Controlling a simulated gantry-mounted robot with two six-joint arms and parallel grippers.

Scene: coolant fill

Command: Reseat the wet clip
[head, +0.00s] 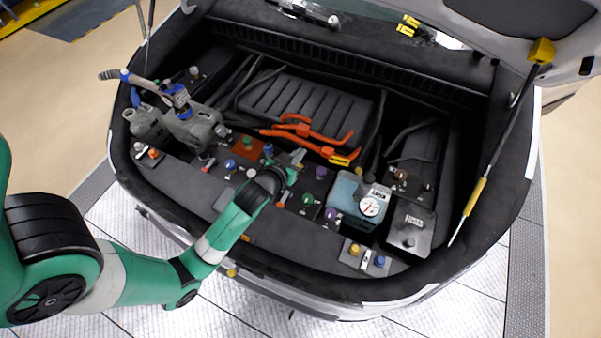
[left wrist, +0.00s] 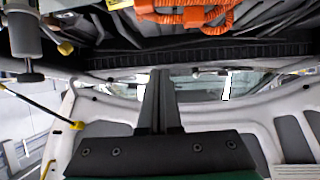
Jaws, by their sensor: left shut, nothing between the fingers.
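My left gripper (head: 297,157) is over the middle of the engine bay in the head view, beside an orange square plate (head: 249,148). It is shut and empty. Its closed fingers (left wrist: 157,95) also show in the left wrist view, pointing toward orange cables at the top. I cannot tell which small part is the wet clip. Several small coloured caps and fittings sit along the front panel, among them a blue cap (head: 230,164) and a purple cap (head: 331,214). My arm and gripper hide part of this panel. My right gripper is not in view.
Orange cables (head: 325,150) cross the bay just behind the gripper. A teal reservoir with a round gauge (head: 370,206) and a dark fuse box (head: 408,228) stand to the right. A grey pump unit (head: 190,130) is at left. A yellow-sleeved strut (head: 474,197) rises at the right edge.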

